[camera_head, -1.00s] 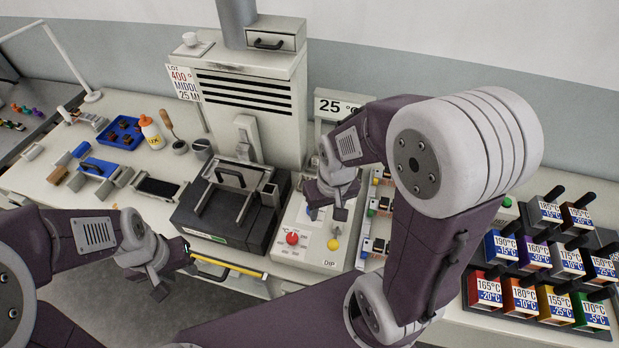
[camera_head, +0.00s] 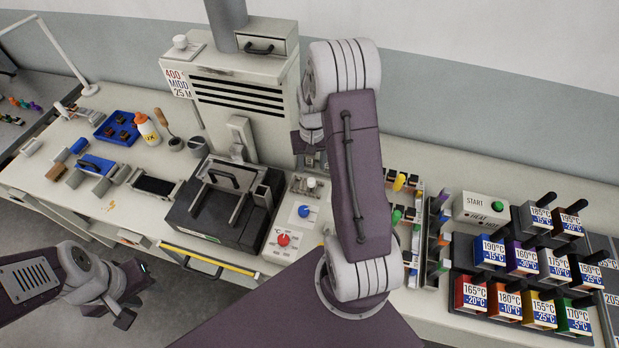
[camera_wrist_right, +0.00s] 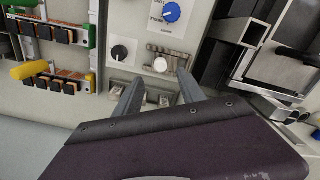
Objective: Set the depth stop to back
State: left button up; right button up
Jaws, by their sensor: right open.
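A white round knob (camera_wrist_right: 160,64) stands on a notched metal strip (camera_wrist_right: 170,52) on the pale control panel; I take it for the depth stop. It also shows in the head view (camera_head: 311,183), behind the blue knob (camera_head: 304,211). A black dial (camera_wrist_right: 119,53) sits beside it in the wrist view. My right gripper (camera_wrist_right: 155,92) is open, its two fingers spread and empty, pointing towards the strip, with the white knob beyond the gap between the tips. In the head view my right arm hides part of the panel. My left gripper (camera_head: 132,292) hangs off the bench front at lower left.
A red button (camera_head: 284,240) is at the panel's front. The black bath with its handled lid (camera_head: 222,180) stands left of the panel. Racks of small connectors (camera_wrist_right: 50,80) stand on its other side. A tall vented housing (camera_head: 235,100) rises behind.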

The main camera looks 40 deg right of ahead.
aim_at(312, 180)
notch_tip(312, 180, down, 9)
jog(key=shift+r+p, duration=0.15)
jog(key=shift+p, duration=0.6)
grip_shut()
dwell(0.9)
